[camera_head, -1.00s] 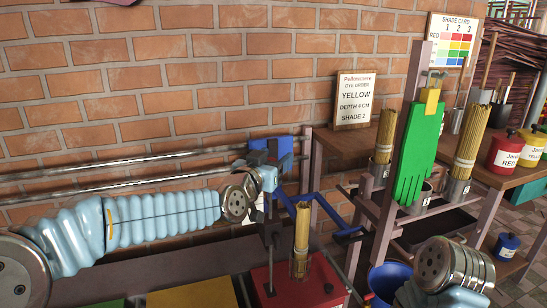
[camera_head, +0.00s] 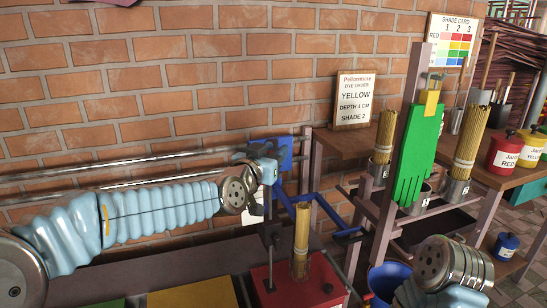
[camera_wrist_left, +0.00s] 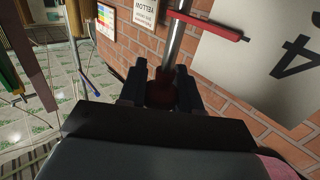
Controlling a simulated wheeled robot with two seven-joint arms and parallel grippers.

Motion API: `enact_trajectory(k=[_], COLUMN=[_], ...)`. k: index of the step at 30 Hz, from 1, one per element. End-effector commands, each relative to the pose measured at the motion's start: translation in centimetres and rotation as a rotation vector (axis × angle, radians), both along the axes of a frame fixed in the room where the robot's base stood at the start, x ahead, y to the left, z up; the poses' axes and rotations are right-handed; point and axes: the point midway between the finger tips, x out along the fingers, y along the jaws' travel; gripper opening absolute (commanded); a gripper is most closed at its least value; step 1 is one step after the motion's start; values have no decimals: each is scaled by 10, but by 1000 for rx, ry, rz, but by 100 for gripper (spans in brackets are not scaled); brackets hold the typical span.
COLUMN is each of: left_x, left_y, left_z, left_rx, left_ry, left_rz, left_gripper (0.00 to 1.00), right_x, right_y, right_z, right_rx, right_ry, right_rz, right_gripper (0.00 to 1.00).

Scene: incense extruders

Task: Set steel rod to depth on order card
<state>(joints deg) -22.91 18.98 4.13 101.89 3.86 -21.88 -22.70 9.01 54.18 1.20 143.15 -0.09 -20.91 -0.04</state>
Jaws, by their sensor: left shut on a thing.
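My left gripper (camera_head: 270,165) is at the end of the pale blue sleeved arm, high beside a blue bracket (camera_head: 286,150). In the left wrist view its dark fingers (camera_wrist_left: 160,90) are shut around a dark red part at the near end of the steel rod (camera_wrist_left: 176,42). A red pointer (camera_wrist_left: 215,25) sticks out sideways from the rod, beside a white plate (camera_wrist_left: 270,62) marked 4. The pointer's exact reading cannot be told. The order card (camera_head: 354,101) reads yellow, depth 4 cm, shade 2. My right gripper is not visible; only its wrist shows at lower right.
A green glove (camera_head: 416,150) hangs on a post. Stick bundles in metal cups, a blue bucket (camera_head: 388,280) and a red jar (camera_head: 503,152) are at right.

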Motion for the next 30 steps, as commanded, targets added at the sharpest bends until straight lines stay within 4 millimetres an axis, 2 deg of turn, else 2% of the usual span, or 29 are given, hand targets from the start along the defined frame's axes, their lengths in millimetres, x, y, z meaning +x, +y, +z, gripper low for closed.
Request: enact_trajectory(k=[6,7,11,22,26,30], left_x=[0,0,0,-5,-24,-55], left_y=[0,0,0,3,12,28], left_z=[1,1,0,0,-1,-1], left_rx=[-1,-1,-1,0,0,-2], left_ry=[-3,-3,-2,-2,-3,-4], left_rz=[1,1,1,0,1,1], left_gripper=[0,37,57,58,58,58], right_x=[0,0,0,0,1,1], right_y=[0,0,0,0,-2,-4], right_z=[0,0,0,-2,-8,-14], right_rx=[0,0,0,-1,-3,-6], right_ry=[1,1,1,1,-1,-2], right_rz=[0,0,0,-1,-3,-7], right_gripper=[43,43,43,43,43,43])
